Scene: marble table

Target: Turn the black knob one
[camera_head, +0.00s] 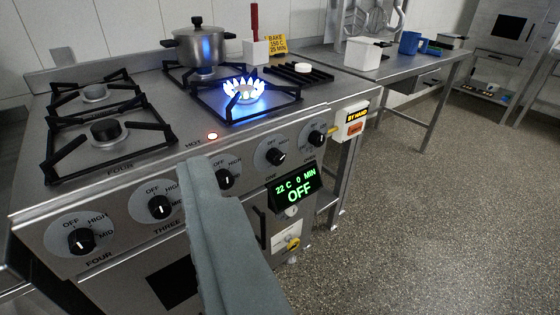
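The black knob one (276,156) is on the sloped front panel of the steel stove (120,240), under the blue-flamed burner. A label below it seems to read ONE. Its small pointer is too small to read surely. To its left are a half-labelled knob (226,179), knob three (159,207) and knob four (81,240). Another black knob (316,138) is to its right. The burner (243,92) at the front right is lit. My gripper is not recognisable in the view, and nothing touches knob one.
A long grey-blue cloth-like strip (225,245) stands in the foreground, covering part of the stove front. A steel pot (200,48) sits at the back. The green display (295,189) reads OFF. Open floor (430,220) lies right.

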